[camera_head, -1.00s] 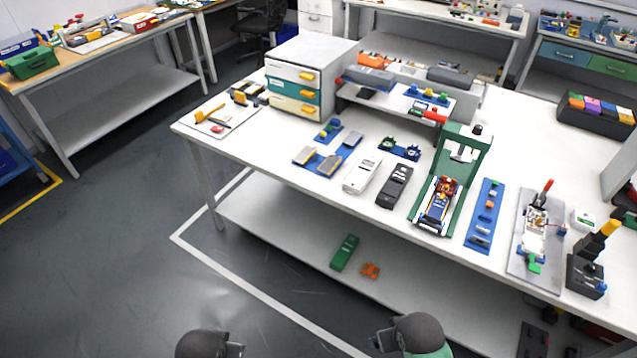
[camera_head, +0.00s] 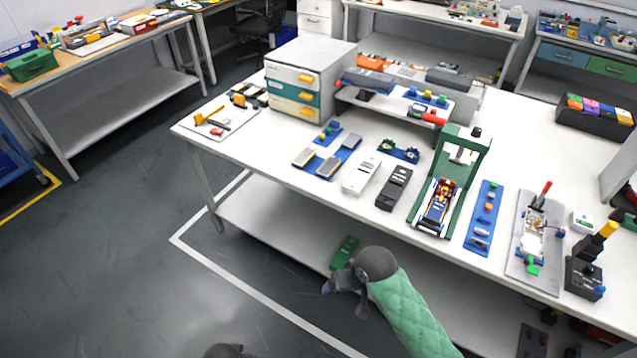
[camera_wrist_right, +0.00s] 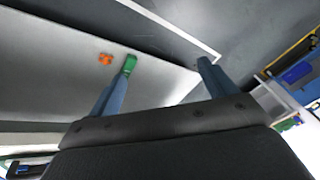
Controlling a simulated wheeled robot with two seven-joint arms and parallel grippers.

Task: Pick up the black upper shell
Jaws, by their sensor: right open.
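The black upper shell (camera_head: 394,188) lies on the white table, between a white shell (camera_head: 360,174) and the green press (camera_head: 449,185). My right gripper (camera_head: 343,296) is in front of the table edge, below the tabletop and well apart from the black shell. In the right wrist view the two fingers of my right gripper (camera_wrist_right: 160,80) stand wide apart with nothing between them. The black shell cannot be made out in the wrist view. Only a dark top part of my left arm (camera_head: 228,351) shows at the bottom edge; its gripper is out of frame.
A blue tray (camera_head: 322,170) with several flat cells lies left of the white shell. A blue strip (camera_head: 484,218) lies right of the press. A drawer box (camera_head: 300,85) stands at the back left. On the lower shelf lies a green block (camera_head: 344,251), also in the wrist view (camera_wrist_right: 129,65).

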